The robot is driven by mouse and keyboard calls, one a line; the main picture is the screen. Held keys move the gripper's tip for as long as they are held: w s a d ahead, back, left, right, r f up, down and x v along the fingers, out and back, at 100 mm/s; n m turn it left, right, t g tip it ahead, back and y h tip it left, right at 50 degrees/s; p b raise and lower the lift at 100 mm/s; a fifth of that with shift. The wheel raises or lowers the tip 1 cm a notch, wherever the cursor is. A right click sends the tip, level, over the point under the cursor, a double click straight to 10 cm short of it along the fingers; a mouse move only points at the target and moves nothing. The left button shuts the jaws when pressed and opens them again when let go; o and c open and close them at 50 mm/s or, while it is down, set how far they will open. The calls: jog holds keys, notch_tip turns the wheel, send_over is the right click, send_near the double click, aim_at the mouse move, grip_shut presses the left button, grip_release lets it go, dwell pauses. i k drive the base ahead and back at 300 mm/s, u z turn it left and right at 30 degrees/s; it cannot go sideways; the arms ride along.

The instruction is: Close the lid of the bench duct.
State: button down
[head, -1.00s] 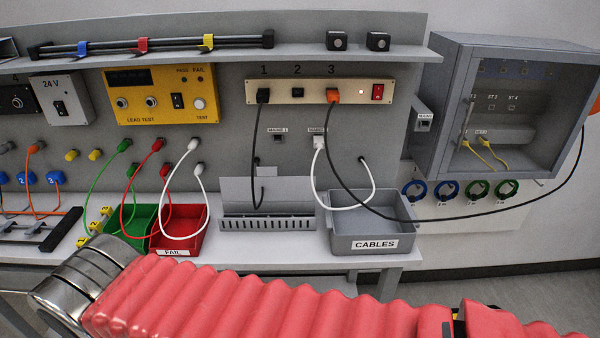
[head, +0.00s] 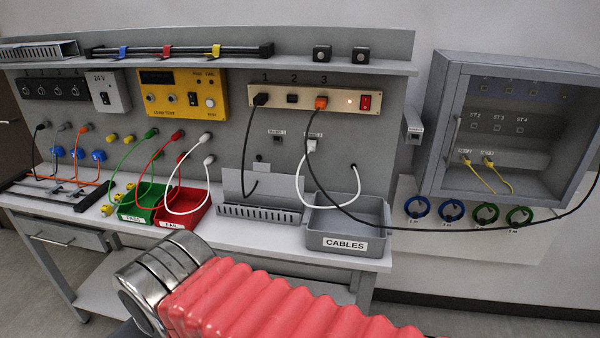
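The bench duct (head: 268,211) is a grey slotted trough on the bench top, left of the CABLES bin. A grey plate, which looks like its lid (head: 234,184), stands upright along its back edge, so the duct appears open. A black cable (head: 245,150) runs from socket 1 down in front of the plate to the duct; whether its lower end lies inside is hard to tell. My arm, in a red ribbed sleeve, crosses the bottom of the view in front of the bench. My gripper is out of view.
The grey CABLES bin (head: 345,242) stands right of the duct, and the red bin (head: 185,208) and green bin (head: 140,212) stand left.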

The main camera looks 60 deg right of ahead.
aim_at(269, 182)
jog(key=k, duration=1.15)
jog(key=z, duration=0.65)
jog(key=i, duration=1)
jog(key=z, duration=0.05)
